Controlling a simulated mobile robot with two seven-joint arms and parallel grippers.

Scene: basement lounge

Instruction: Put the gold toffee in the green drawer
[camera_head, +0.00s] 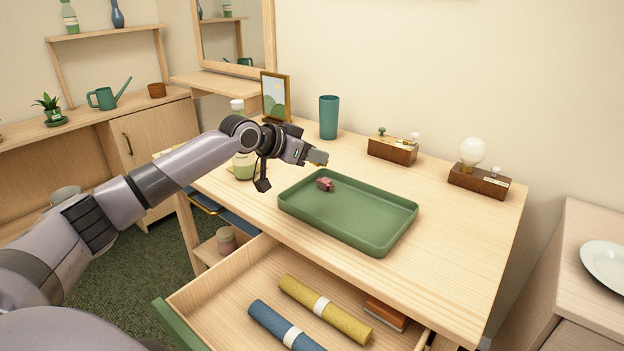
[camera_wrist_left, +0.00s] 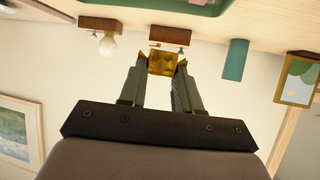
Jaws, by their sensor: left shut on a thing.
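My left gripper (camera_head: 317,160) is above the desk, over the back left edge of the green tray. It is shut on the gold toffee (camera_wrist_left: 162,64), which shows between its fingertips in the left wrist view. In the head view only a sliver of gold shows under the fingers. The green drawer (camera_head: 180,325) is open at the front of the desk. Its green front is at the lower left. Inside lie a yellow roll (camera_head: 325,310), a blue roll (camera_head: 285,327) and a brown book-like thing (camera_head: 387,313). My right gripper is not in view.
The green tray (camera_head: 385,235) holds a small reddish-brown piece (camera_head: 325,184). A teal cup (camera_head: 328,117), a picture frame (camera_head: 276,97), a bottle (camera_head: 243,165) and two wooden blocks stand around it. The drawer's left part has bare floor.

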